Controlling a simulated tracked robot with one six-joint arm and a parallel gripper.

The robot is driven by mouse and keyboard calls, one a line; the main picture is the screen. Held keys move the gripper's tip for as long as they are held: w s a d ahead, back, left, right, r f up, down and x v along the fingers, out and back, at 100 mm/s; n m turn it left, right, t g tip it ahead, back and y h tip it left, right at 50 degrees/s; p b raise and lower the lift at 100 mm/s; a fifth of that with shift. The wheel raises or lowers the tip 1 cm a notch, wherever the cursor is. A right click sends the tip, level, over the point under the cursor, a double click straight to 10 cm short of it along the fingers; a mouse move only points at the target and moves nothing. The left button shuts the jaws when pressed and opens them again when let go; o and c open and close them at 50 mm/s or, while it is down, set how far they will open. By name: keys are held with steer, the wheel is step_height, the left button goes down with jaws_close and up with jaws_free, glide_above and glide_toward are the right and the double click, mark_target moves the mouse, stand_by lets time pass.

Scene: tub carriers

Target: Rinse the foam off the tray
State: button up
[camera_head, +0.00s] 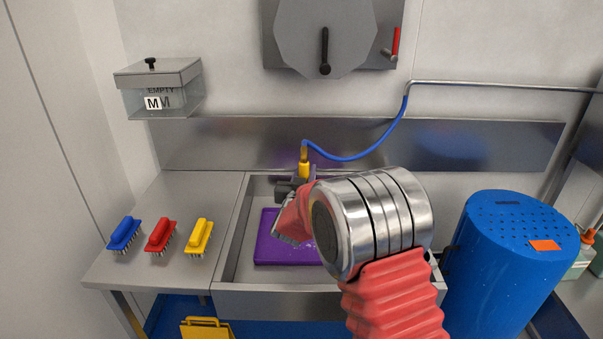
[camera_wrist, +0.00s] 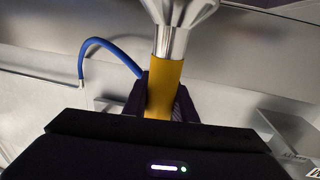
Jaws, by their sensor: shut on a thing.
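A purple tray (camera_head: 268,238) lies in the steel sink (camera_head: 232,258). My arm covers its right part, and I cannot clearly make out foam on it. My gripper (camera_head: 297,188) is above the sink, behind the tray, shut on the yellow spray nozzle (camera_head: 304,170). A blue hose (camera_head: 350,157) runs from the nozzle's top up to a pipe on the wall. In the wrist view the yellow nozzle (camera_wrist: 162,88) stands between the dark fingers (camera_wrist: 160,104), with a metal end beyond it. The blue hose (camera_wrist: 100,43) curves to its left.
A blue brush (camera_head: 124,233), a red brush (camera_head: 160,235) and a yellow brush (camera_head: 200,236) lie on the left counter (camera_head: 195,190). A blue drum (camera_head: 510,260) stands right of the sink.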

steer(key=d, duration=0.9)
steer(key=shift+d, duration=0.2)
stand_by(1.1)
steer(key=shift+r, duration=0.1)
steer(key=w, duration=0.8)
steer(key=shift+w, duration=0.25)
stand_by(1.1)
steer(key=shift+a, duration=0.1)
steer(key=a, duration=1.4)
steer(key=shift+a, duration=0.4)
stand_by(1.9)
